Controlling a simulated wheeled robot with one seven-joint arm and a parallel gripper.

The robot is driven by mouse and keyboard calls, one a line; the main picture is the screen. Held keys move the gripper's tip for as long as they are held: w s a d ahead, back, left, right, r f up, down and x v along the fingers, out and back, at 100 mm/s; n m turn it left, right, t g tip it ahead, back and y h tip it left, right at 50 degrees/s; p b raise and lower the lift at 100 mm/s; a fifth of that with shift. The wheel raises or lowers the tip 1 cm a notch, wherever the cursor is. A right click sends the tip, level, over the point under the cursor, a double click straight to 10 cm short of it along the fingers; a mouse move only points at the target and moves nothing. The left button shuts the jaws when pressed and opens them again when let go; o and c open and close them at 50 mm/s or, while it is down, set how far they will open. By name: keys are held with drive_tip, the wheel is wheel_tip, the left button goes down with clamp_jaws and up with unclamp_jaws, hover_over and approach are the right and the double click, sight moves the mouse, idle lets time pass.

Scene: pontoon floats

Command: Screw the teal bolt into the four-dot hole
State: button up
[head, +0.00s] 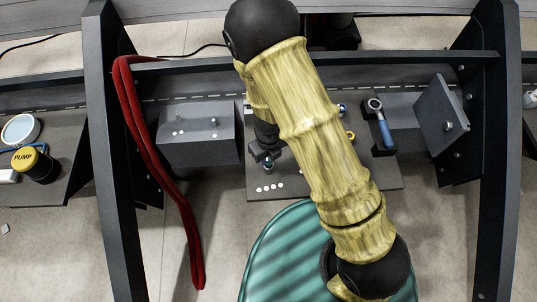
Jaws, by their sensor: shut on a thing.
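My gripper (266,158) is shut on the teal bolt (268,168), of which only a small teal part shows below the fingers. The bolt is over the front left part of a dark plate (330,190). The hole by these dots is hidden by the gripper and bolt. I cannot tell whether the bolt's tip is in the hole or above it.
A grey block (198,140) with white dots stands left of the plate. A blue-handled wrench (383,128) and a yellow ring (350,135) are on the plate's right side. A red hose (150,140) hangs at left. My arm covers the plate's middle.

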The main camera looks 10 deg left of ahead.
sight(269, 161)
drive_tip(key=shift+f+b, duration=1.2)
drive_tip(key=shift+f, duration=0.4)
drive_tip(key=o, duration=1.2)
drive_tip(key=shift+r, duration=0.1)
wheel_tip(269, 161, up, 17)
drive_tip(key=p, duration=0.7)
drive_tip(key=shift+r+p, duration=0.2)
drive_tip(key=shift+p, duration=0.15)
